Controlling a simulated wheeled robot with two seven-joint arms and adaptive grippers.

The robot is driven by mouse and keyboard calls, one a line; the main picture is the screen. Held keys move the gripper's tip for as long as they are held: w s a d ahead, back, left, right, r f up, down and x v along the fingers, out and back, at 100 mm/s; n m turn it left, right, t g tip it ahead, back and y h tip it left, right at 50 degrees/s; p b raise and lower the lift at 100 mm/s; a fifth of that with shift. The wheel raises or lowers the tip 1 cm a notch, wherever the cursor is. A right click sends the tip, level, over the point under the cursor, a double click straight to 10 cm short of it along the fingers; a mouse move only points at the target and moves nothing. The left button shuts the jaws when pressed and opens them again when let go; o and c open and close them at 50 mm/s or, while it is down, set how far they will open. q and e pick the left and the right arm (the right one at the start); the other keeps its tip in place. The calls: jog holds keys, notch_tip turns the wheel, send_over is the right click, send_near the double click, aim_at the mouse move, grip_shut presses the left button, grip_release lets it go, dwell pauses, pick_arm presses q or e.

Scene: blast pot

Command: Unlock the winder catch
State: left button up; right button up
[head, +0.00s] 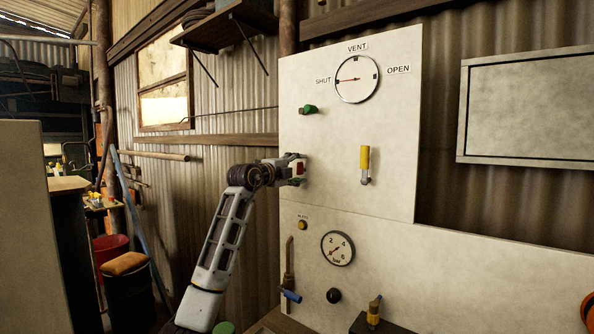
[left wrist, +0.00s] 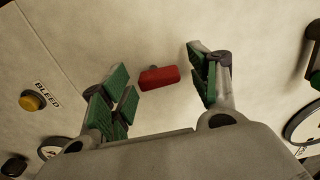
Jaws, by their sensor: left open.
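A small red handle (left wrist: 158,77) sticks out from the pale panel (head: 325,210). It carries no readable label, so I cannot tell for sure that it is the winder catch. My left gripper (head: 299,169) is at the panel's left side, with its green-padded fingers spread. In the left wrist view, the red handle lies in the gap between the fingers of this gripper (left wrist: 163,82), with space on both sides. In the head view the red handle (head: 301,168) shows only partly between the fingers. My right gripper is not in view.
Above is a green-ended lever (head: 309,110) and a SHUT/VENT/OPEN dial (head: 357,79). A yellow lever (head: 365,158) is to the right. Below are a bleed button (head: 303,225), a bar gauge (head: 338,248), a black knob (head: 333,295) and a blue-handled valve (head: 290,295).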

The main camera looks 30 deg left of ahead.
pick_arm(q)
jog(key=shift+s, duration=0.1)
jog(key=s+a, duration=0.1)
jog(key=s, duration=1)
jog(key=shift+s, duration=0.4)
dwell(0.5)
jog(key=shift+f, duration=0.1)
